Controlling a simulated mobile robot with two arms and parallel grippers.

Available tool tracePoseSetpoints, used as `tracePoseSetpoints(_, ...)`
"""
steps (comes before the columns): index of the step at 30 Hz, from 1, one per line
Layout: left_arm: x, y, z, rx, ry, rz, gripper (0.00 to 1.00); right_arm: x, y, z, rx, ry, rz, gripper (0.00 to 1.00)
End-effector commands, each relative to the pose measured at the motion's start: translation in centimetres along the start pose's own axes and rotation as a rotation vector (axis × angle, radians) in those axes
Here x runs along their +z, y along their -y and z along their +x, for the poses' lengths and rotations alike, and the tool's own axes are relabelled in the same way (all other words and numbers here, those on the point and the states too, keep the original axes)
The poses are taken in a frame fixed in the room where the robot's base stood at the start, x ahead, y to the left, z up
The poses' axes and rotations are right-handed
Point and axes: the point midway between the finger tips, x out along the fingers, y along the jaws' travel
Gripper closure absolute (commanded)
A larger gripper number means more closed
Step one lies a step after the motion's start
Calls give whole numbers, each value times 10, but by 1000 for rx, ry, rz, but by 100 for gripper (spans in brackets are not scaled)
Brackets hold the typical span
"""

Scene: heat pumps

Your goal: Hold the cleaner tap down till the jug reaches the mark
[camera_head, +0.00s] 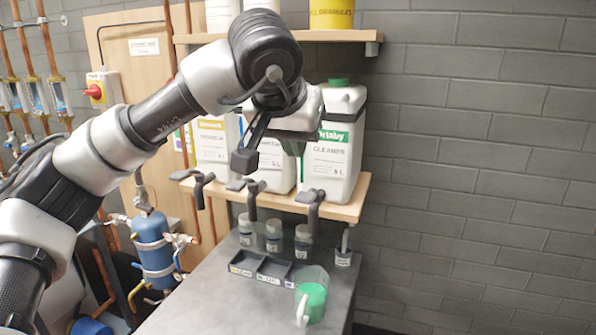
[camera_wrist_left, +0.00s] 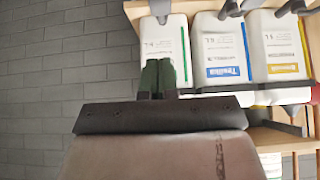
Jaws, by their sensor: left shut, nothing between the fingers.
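The cleaner container (camera_head: 331,160), white with a green label and green cap, stands on the wooden shelf. Its grey tap (camera_head: 311,196) hangs at the shelf's front edge; in the left wrist view the tap (camera_wrist_left: 160,8) is at the top. The clear jug (camera_head: 313,296) stands on the grey bench below, with green in its lower part and a pale handle; its mark cannot be made out. My left gripper (camera_head: 293,148) is shut and empty, in front of the containers and above the tap, apart from it. Its dark green fingertips (camera_wrist_left: 157,76) are together. My right gripper is out of view.
Two more containers (camera_head: 213,146) (camera_head: 273,158) with taps stand left of the cleaner. A black tray (camera_head: 262,270), several small jars (camera_head: 273,236) and a cup (camera_head: 343,257) are on the bench (camera_head: 205,305). The brick wall on the right is clear.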

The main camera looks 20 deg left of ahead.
Motion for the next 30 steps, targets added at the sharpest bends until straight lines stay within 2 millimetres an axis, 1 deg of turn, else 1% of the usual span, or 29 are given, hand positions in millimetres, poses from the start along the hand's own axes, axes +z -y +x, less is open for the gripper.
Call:
tracePoseSetpoints(3,-3,0,-15,-1,-1,0,100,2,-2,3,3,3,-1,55)
tracePoseSetpoints(8,-5,0,-25,-1,1,0,100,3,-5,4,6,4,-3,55)
tracePoseSetpoints(30,-5,0,-26,-1,1,0,100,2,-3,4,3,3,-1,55)
